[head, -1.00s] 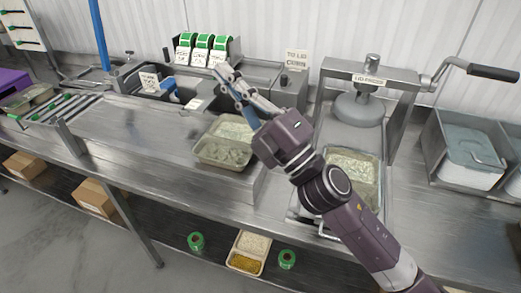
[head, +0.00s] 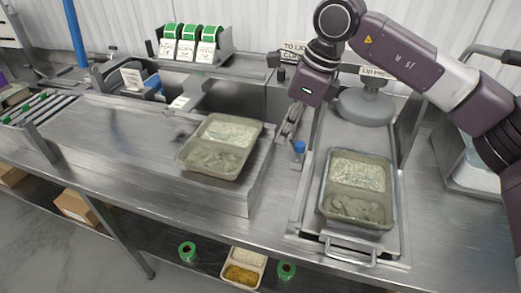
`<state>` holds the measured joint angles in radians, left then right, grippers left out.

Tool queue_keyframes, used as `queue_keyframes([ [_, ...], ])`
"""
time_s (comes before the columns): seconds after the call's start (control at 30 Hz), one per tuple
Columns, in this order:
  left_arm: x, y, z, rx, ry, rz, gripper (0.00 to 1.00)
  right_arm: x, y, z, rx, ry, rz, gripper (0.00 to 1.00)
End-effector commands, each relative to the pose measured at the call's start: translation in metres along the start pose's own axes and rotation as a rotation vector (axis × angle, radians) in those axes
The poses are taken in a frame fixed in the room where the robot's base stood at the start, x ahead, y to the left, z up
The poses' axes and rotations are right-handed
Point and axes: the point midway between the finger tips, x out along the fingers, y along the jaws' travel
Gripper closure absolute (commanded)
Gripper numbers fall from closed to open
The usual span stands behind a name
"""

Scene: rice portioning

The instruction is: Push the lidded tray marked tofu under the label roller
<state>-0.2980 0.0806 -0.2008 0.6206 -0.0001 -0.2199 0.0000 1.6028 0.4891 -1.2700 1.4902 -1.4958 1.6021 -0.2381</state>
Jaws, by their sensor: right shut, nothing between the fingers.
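A lidded tray (head: 222,145) with a clear lid over pale contents sits on the raised steel deck left of centre. A second, similar tray (head: 358,185) sits on the lid press slide at the right. I cannot read tofu on either tray. My right gripper (head: 294,138) points down between the two trays, shut and empty, apart from both. My left gripper is out of view.
The lid press (head: 364,105) stands at the back right, partly behind my right arm. Green label rolls (head: 188,31) with cards stand at the back. A roller conveyor (head: 38,107) lies at the far left. The steel deck left of the first tray is clear.

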Motion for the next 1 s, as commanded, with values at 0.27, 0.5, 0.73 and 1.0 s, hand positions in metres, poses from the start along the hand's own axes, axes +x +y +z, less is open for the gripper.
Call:
queue_keyframes([
  [0.27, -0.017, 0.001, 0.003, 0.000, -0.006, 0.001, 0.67, 0.039, 0.001, -0.001, 0.001, 0.009, 0.004, 1.00],
  [0.5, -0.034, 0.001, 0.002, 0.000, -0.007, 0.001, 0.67, 0.091, 0.001, 0.000, 0.001, 0.006, 0.004, 1.00],
  [0.73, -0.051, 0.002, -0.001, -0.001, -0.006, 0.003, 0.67, 0.103, 0.001, 0.028, -0.001, 0.003, 0.001, 1.00],
  [1.0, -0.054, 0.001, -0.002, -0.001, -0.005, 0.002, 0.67, 0.109, 0.000, 0.038, 0.000, 0.003, 0.001, 1.00],
])
